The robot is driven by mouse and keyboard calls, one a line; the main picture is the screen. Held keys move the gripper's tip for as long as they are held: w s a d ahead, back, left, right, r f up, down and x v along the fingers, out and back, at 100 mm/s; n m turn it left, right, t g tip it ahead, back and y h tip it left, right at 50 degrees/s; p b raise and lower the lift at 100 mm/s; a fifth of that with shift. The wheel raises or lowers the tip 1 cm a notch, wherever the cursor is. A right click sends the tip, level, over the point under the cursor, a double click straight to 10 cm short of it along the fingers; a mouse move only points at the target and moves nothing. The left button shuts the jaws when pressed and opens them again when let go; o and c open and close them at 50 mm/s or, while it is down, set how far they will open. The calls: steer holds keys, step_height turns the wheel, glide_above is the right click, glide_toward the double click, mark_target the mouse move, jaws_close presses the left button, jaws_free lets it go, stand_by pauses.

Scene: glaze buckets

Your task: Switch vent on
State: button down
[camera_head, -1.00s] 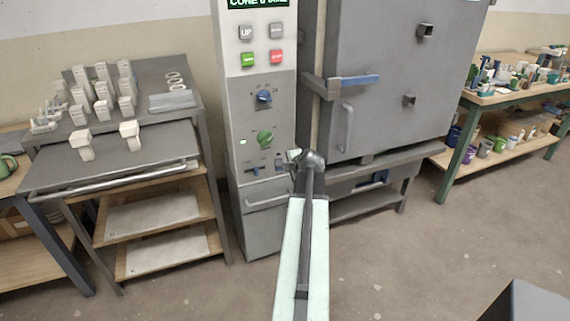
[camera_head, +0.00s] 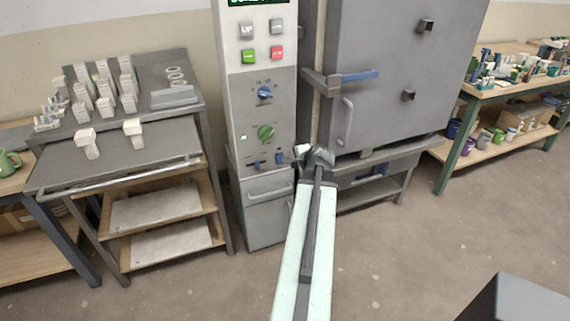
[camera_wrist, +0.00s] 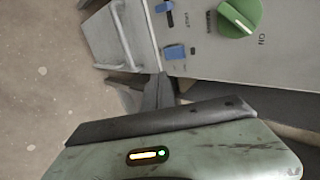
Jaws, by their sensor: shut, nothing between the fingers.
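The grey control panel (camera_head: 240,110) stands left of the kiln door. Low on it are two small blue levers, a left lever (camera_head: 257,166) and a right lever (camera_head: 279,158). Both also show in the wrist view, the left lever (camera_wrist: 164,7) at the top edge and the right lever (camera_wrist: 175,52) below it. I cannot read which is marked vent. A green knob (camera_head: 266,132) sits above them, with "ON" and "MANUAL" beside it in the wrist view (camera_wrist: 240,15). My gripper (camera_head: 299,153) is shut and empty, just right of the right lever; contact is unclear.
A blue knob (camera_head: 264,93) and several push buttons sit higher up. The kiln door (camera_head: 390,85) and its blue-ended handle (camera_head: 358,76) are to the right. A trolley (camera_head: 150,150) stands left, a workbench (camera_head: 500,95) right.

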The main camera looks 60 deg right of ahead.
steer(key=b, duration=0.7)
glide_toward(281, 163)
step_height(281, 163, down, 4)
steer(key=w+d, duration=0.1)
steer(key=w, duration=0.1)
steer(key=w+d, duration=0.1)
steer(key=w, duration=0.1)
steer(key=shift+d+f, duration=0.15)
steer(key=shift+d, duration=0.25)
